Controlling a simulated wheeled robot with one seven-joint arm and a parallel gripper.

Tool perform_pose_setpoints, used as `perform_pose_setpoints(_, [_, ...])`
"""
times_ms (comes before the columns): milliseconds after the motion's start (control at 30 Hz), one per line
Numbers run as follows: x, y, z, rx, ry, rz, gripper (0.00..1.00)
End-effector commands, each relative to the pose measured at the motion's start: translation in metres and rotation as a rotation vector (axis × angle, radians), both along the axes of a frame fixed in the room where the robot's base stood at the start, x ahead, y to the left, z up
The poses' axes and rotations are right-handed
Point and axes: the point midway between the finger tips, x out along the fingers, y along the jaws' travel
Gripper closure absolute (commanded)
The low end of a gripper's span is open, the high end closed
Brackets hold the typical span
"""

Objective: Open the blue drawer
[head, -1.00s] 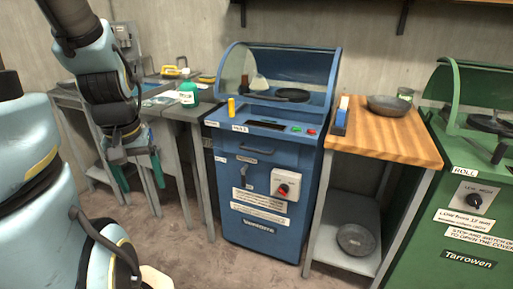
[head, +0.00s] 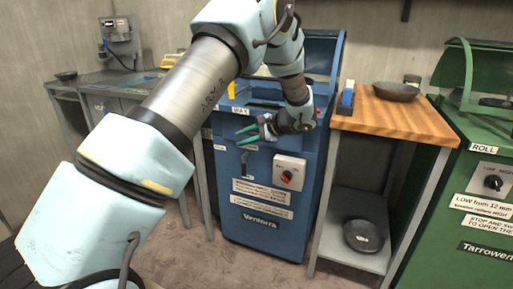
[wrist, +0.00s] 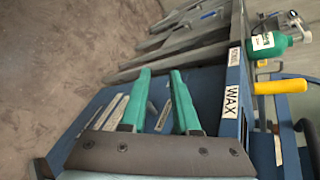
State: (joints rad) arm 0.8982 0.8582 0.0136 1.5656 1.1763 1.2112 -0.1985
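The blue machine (head: 262,225) stands in the middle of the head view, with a WAX label (head: 240,111) on its upper front. The drawer front below the label is partly covered by my arm and gripper, and I cannot make out its handle. My gripper (head: 240,135) is in front of this upper front, its green fingers pointing left. In the wrist view the two fingers (wrist: 160,75) are spread apart with nothing between them. The WAX label (wrist: 232,98) is to their right there. I cannot tell whether the fingers touch the machine.
A red-knobbed switch box (head: 288,173) sticks out below my gripper. A wooden-topped table (head: 400,119) stands close on the right, beyond it a green machine (head: 490,185). In the wrist view a yellow cylinder (wrist: 280,87) and a green bottle (wrist: 268,43) are at right.

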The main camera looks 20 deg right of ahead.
Motion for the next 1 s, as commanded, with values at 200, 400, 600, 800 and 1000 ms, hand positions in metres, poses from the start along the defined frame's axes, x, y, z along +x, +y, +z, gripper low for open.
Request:
perform_pose_setpoints(200, [-0.008, -0.105, -0.018, 0.127, -0.218, -0.200, 0.70])
perform_pose_setpoints(400, [-0.007, -0.121, -0.016, 0.147, -0.267, -0.233, 0.70])
perform_pose_setpoints(600, [0.019, -0.106, -0.022, 0.147, -0.264, -0.229, 0.70])
perform_pose_setpoints(800, [0.052, -0.089, -0.030, 0.146, -0.262, -0.229, 0.70])
perform_pose_setpoints(1000, [0.074, -0.078, -0.036, 0.146, -0.263, -0.232, 0.70])
